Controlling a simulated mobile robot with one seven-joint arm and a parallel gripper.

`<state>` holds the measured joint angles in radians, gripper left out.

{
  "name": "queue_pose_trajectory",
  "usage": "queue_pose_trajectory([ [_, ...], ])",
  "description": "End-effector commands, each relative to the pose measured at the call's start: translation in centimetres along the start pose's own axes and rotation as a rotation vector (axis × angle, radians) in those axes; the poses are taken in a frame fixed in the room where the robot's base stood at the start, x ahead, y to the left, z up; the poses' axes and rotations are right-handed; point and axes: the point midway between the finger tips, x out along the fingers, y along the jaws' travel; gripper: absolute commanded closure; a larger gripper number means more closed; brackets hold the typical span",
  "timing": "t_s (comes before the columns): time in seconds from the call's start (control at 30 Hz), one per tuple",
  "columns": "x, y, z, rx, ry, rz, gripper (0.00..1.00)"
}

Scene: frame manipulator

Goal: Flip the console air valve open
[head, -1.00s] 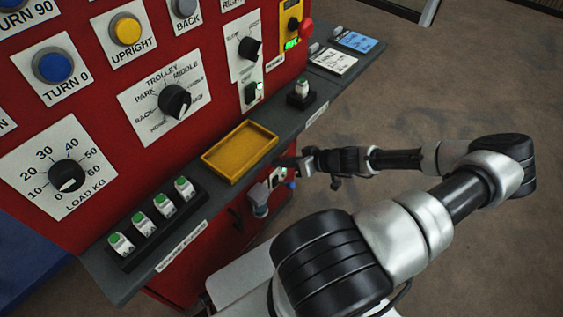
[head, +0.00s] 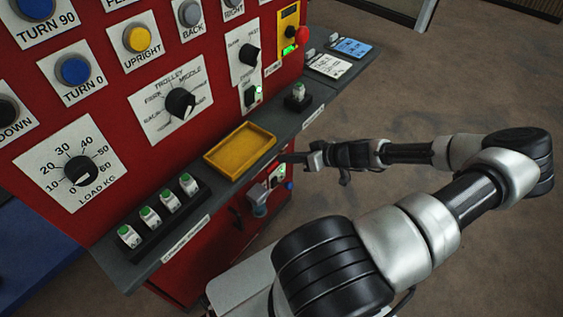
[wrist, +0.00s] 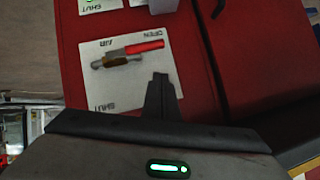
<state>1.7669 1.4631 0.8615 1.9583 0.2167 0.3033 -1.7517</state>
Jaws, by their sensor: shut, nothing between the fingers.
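The air valve shows in the wrist view on a white plate (wrist: 95,82) fixed to a red panel. The valve has a brass-coloured body and a red lever grip (wrist: 146,47) pointing right, close to the OPEN lettering. My gripper (wrist: 159,80) is shut and empty, its tips just below the red grip in the picture; whether they touch the plate I cannot tell. In the head view my gripper (head: 288,158) is beside the console front, below the shelf edge; the valve is not clear there.
A grey console shelf (head: 222,196) juts out above my gripper, carrying a yellow tray (head: 240,150), several green-topped switches (head: 168,200) and a single switch (head: 298,93). A grey fitting (head: 258,200) sticks out below the shelf. Open floor (head: 440,90) lies to the right.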

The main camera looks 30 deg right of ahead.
Motion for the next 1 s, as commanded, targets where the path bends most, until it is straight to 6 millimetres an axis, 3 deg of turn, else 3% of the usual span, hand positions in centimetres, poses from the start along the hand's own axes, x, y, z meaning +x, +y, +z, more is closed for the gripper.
queue_pose_trajectory([
  [0.1, -2.9, -0.6, -0.2, -0.002, 0.001, 0.002, 1.00],
  [0.33, -6.1, -1.2, 0.0, -0.002, 0.001, 0.001, 1.00],
  [1.0, -6.8, -1.4, 0.1, -0.002, 0.002, -0.001, 1.00],
])
